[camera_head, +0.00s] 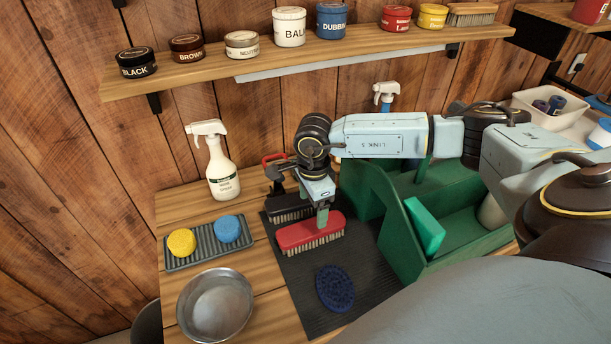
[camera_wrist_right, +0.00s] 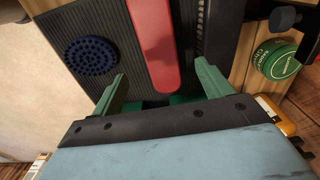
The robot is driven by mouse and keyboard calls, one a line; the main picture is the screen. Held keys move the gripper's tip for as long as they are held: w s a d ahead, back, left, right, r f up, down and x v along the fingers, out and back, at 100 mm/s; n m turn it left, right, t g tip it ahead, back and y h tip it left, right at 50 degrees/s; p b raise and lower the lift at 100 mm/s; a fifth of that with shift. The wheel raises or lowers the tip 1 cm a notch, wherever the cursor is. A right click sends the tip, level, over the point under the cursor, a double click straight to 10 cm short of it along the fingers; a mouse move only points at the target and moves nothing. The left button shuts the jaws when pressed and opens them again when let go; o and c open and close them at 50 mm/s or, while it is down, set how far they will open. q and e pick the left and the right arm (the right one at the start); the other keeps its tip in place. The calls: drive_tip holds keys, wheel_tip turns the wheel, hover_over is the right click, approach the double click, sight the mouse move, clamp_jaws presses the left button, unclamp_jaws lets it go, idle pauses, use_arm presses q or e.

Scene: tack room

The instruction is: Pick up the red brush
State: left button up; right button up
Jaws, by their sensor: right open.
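The red brush (camera_head: 308,233) lies bristles down on a dark ribbed mat (camera_head: 300,290). Its smooth red back (camera_wrist_right: 153,40) also shows in the right wrist view. My right gripper (camera_head: 322,220) points down over the red brush, its fingers at the brush's back in the head view. In the right wrist view the two green fingers (camera_wrist_right: 161,72) stand apart, with the near end of the red brush between and beyond them. Whether they touch it I cannot tell. My left gripper is not in view.
A black brush (camera_head: 287,209) lies just behind the red one. A blue oval curry comb (camera_head: 335,288) lies in front on the mat. A green tote (camera_head: 400,235) stands close on the right; a spray bottle (camera_head: 215,165), sponge tray (camera_head: 200,256) and metal bowl (camera_head: 215,305) are left.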

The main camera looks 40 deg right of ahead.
sight(312, 226)
wheel_tip(312, 226, down, 5)
drive_tip(key=shift+s+a+r, duration=0.1)
drive_tip(key=shift+s, duration=0.05)
drive_tip(key=shift+f, duration=0.35)
wheel_tip(312, 226, down, 2)
drive_tip(key=shift+f+p, duration=0.15)
drive_tip(key=shift+p, duration=0.25)
wheel_tip(312, 226, down, 2)
drive_tip(key=shift+f, duration=0.65)
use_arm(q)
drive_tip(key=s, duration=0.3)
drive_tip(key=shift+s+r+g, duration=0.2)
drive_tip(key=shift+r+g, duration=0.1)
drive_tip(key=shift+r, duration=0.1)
use_arm(e)
drive_tip(key=c, duration=1.2)
